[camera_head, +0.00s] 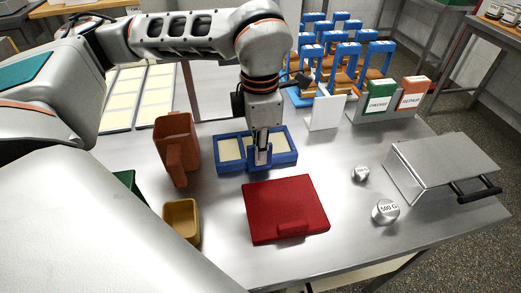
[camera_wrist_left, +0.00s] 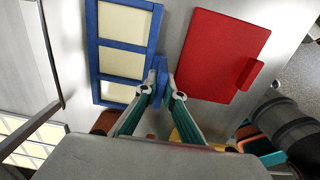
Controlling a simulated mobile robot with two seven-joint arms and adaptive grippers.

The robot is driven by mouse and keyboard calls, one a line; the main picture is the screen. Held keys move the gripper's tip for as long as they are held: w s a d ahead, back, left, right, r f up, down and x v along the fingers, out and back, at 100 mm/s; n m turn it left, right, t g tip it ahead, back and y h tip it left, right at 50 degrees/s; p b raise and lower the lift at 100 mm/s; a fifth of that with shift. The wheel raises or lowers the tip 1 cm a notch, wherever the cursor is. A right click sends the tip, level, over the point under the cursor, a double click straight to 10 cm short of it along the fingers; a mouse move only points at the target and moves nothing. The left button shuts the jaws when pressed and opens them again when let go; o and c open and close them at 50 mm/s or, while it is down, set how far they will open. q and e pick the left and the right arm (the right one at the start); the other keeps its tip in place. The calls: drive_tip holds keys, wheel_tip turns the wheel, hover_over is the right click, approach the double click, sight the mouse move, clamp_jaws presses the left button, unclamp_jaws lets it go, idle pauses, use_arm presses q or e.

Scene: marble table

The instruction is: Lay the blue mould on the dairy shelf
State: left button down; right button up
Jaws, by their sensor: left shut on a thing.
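The blue mould (camera_head: 231,169) is a shallow blue frame with cream-filled compartments, level at the middle of the metal table. I cannot tell whether it touches the table. It also shows in the left wrist view (camera_wrist_left: 156,30), upper left. My left gripper (camera_head: 262,158) points down at the mould's near side. In the left wrist view its fingers (camera_wrist_left: 162,90) are shut on an upright blue tab of the mould. Behind it at the left are pale racks with cream panels (camera_head: 122,98); I cannot tell whether these are the dairy shelf. My right gripper is not in view.
A red slab (camera_head: 287,208) lies just in front of the mould. A brown jug (camera_head: 172,150) and a yellow cup (camera_head: 181,222) stand left. Two weights (camera_head: 386,211) and a metal stand (camera_head: 440,160) are right. Green and orange boxes (camera_head: 381,95) and blue racks (camera_head: 345,60) stand behind.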

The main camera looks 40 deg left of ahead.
use_arm(q)
drive_tip(key=c, duration=2.6)
unclamp_jaws()
drive_tip(key=shift+f, duration=0.1)
drive_tip(key=o, duration=0.4)
drive_tip(key=shift+o, duration=0.2)
